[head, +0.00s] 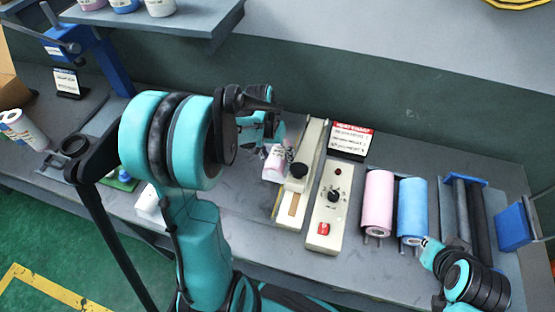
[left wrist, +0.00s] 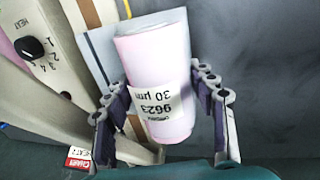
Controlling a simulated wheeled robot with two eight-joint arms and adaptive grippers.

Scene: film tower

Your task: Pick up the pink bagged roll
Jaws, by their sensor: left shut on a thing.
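The pink bagged roll (head: 274,165) is a pale pink cylinder just left of the sealer in the head view. In the left wrist view the roll (left wrist: 155,55) lies between the fingers, with a white label reading 9623 and 30 µm upside down and a pale, clear-looking wrap beside it. My left gripper (left wrist: 165,112) is shut on it, one finger on each side. In the head view the left gripper (head: 272,143) is partly hidden by my arm. I cannot tell whether the roll touches the bench. My right gripper (head: 431,247) is near the blue roll; its fingers are unclear.
A cream bar sealer (head: 293,195) and control box (head: 329,210) stand close right of the held roll. Farther right are a pink roll (head: 377,201), a blue roll (head: 412,208) and dark rollers (head: 462,210). A shelf (head: 190,27) with tubs overhangs at upper left.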

